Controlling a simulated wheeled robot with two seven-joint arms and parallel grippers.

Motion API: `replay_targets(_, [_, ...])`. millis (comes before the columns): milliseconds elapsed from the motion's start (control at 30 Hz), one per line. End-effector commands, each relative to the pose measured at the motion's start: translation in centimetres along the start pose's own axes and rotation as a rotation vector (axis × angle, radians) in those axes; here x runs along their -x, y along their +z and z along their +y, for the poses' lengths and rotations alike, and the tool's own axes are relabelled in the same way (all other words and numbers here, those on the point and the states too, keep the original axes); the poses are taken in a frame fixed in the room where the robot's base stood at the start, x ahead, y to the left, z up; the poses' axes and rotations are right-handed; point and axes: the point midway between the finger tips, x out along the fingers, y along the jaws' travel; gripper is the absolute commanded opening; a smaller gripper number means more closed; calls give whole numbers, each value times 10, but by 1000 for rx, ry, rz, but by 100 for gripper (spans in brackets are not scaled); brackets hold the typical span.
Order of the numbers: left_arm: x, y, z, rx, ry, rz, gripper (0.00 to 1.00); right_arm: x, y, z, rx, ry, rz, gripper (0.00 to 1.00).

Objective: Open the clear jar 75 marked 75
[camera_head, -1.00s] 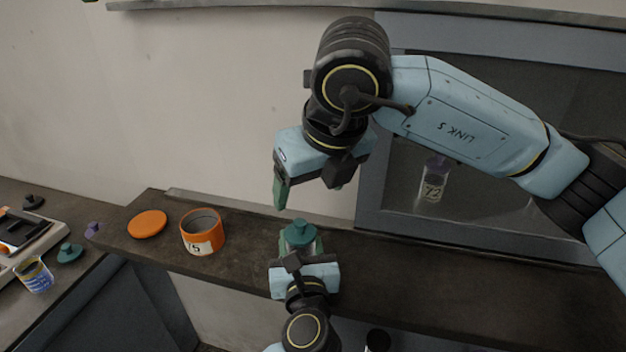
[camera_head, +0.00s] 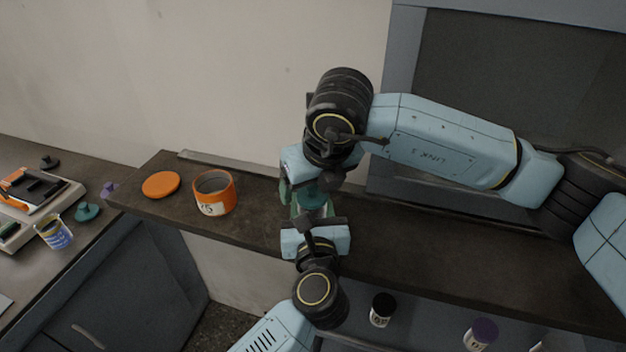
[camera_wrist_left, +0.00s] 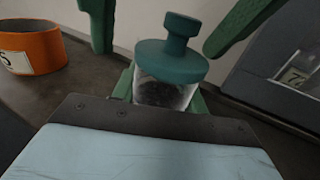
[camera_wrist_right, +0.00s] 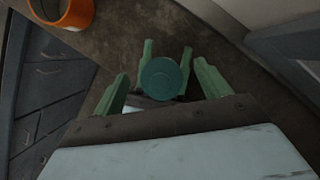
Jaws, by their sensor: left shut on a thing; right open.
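A clear jar with a teal knobbed lid stands upright; its glass body (camera_wrist_left: 165,94) holds dark contents, and no marking on it shows. My left gripper (camera_head: 314,212) is shut around the jar's body below the lid. The teal lid (camera_wrist_right: 162,78) sits on the jar. My right gripper (camera_head: 308,190) is open, pointing down over the jar, its two fingers on either side of the lid and apart from it. In the left wrist view the right fingers show left and right of the lid's knob. The right arm hides part of the jar in the head view.
An open orange jar (camera_head: 214,195), its label ending in 5, stands left on the dark shelf (camera_head: 450,250) beside an orange lid (camera_head: 160,184). A black-lidded jar (camera_head: 382,309) and a purple-lidded jar (camera_head: 481,333) stand lower down. The shelf to the right is bare.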

Motion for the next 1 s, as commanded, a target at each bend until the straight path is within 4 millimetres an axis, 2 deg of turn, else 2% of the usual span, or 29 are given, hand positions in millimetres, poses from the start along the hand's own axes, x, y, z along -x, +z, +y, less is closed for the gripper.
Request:
replay_targets(67, [0, 0, 0, 0, 0, 0, 2, 0, 0, 0, 0, 1, 0, 72])
replay_targets(433, [0, 0, 0, 0, 1, 0, 2, 0, 0, 0, 0, 1, 0, 23])
replay_targets(1000, [0, 0, 0, -1, 1, 0, 2, 1, 0, 0, 0, 1, 0, 22])
